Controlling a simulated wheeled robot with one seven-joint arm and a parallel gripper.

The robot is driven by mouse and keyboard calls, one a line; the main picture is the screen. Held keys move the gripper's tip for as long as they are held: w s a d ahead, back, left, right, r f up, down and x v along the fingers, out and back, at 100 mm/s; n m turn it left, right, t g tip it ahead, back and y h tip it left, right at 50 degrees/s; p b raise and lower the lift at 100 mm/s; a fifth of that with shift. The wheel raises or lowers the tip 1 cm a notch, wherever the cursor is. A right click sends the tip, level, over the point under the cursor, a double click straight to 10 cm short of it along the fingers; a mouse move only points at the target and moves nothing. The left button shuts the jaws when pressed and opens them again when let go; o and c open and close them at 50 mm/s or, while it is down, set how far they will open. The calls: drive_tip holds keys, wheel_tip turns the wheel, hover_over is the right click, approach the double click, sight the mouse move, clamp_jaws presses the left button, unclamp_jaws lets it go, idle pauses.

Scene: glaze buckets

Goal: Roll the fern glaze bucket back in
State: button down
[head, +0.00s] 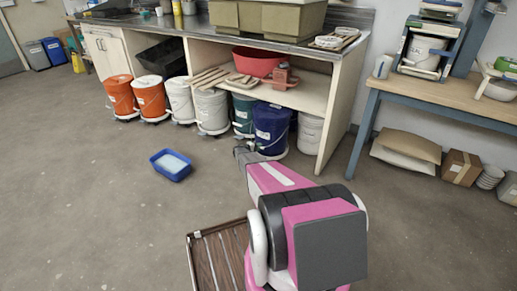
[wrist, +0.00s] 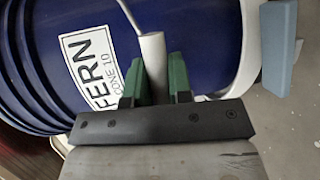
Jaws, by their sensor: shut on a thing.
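The fern glaze bucket is a dark blue bucket (head: 270,132) on a low wheeled base under the counter. In the wrist view the bucket (wrist: 70,100) fills the upper left, with a white label (wrist: 93,55) reading FERN CONE 10. My gripper (wrist: 155,85) has green fingers on both sides of the white grip (wrist: 153,60) of the bucket's wire handle and is shut on it. In the head view my gripper (head: 246,152) is at the bucket's lower front left, partly hidden by my arm.
A green bucket (head: 243,115) stands close on the left and a white bucket (head: 310,132) on the right. A counter side panel (head: 338,110) is right of that. A blue tub (head: 171,165) sits on the floor at left. The open floor (head: 90,200) is otherwise mostly clear.

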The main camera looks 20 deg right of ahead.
drive_tip(key=shift+w+d, duration=0.15)
drive_tip(key=shift+w, duration=0.1)
drive_tip(key=c, duration=1)
unclamp_jaws()
drive_tip(key=shift+d, duration=0.1)
drive_tip(key=shift+c, duration=0.2)
drive_tip(key=shift+s, duration=0.1)
drive_tip(key=v, duration=1)
drive_tip(key=shift+a, duration=0.4)
drive_tip(key=shift+r, duration=0.1)
